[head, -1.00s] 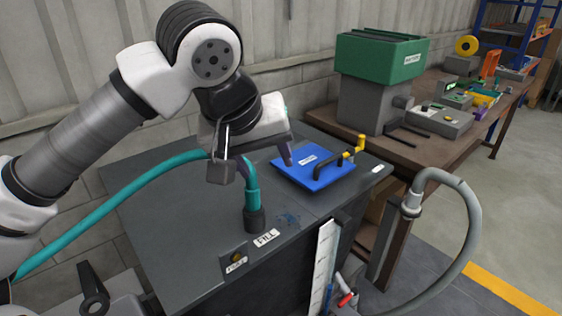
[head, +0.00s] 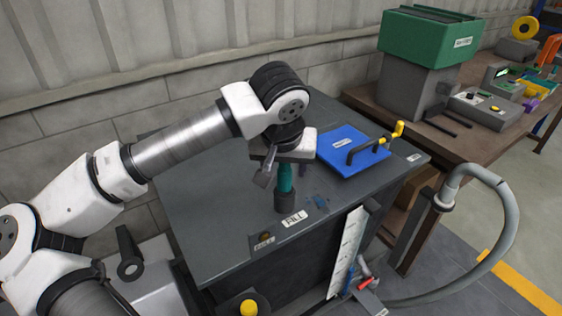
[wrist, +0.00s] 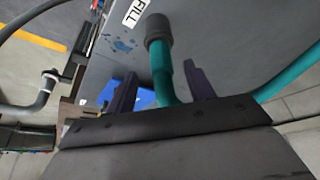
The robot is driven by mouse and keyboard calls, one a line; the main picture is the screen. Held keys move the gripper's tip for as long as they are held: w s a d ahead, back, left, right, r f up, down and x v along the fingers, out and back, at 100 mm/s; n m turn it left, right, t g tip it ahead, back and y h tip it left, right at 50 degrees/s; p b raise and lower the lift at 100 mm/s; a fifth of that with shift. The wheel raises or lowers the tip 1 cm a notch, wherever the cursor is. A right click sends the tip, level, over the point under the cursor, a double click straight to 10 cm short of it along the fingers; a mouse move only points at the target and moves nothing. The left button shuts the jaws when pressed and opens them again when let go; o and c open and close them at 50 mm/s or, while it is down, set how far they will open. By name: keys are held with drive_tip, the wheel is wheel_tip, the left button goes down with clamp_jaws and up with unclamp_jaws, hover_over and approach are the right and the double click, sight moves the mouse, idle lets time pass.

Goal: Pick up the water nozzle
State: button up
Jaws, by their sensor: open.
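The water nozzle appears to be the teal pipe end (head: 285,178) standing upright in a dark round collar (head: 288,201) at the FILL label on the grey cabinet top. My gripper (head: 277,172) is above it, with its hand hiding the pipe's upper part. In the wrist view my gripper (wrist: 160,72) is open, with a dark finger on either side of the teal pipe (wrist: 162,82). Gaps show between the pipe and both fingers. The collar (wrist: 158,30) lies beyond the fingertips. The teal hose bends away to the right in the wrist view.
A blue plate (head: 352,150) with a black and yellow handle lies on the cabinet top (head: 215,205) right of the nozzle. A grey hose (head: 508,205) loops at the right. A workbench (head: 470,145) carries a green-topped machine (head: 420,60). The cabinet top's left part is clear.

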sight(284, 170)
drive_tip(key=shift+p+x, duration=0.4)
drive_tip(key=shift+x, duration=1.4)
drive_tip(key=shift+w+r, duration=0.1)
clamp_jaws()
